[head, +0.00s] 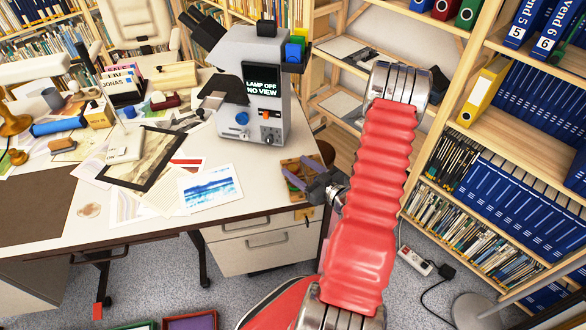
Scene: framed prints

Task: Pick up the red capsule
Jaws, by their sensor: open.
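My gripper (291,182) is open, with its two purple fingers pointing left over the right end of the desk. It is above or beside a small brown wooden tray (288,163) holding small coloured pieces, partly hidden by the gripper. I cannot make out a red capsule for certain. A dark red rounded object (166,102) lies farther back on the desk, well left of the gripper; I cannot tell if it is the capsule. Nothing shows between the fingers.
A grey microscope-like machine (262,85) with a lit screen stands behind the gripper. Prints, a dark frame (151,158) and papers cover the desk (225,218). Bookshelves (500,190) stand close on the right. A power strip (415,262) lies on the floor.

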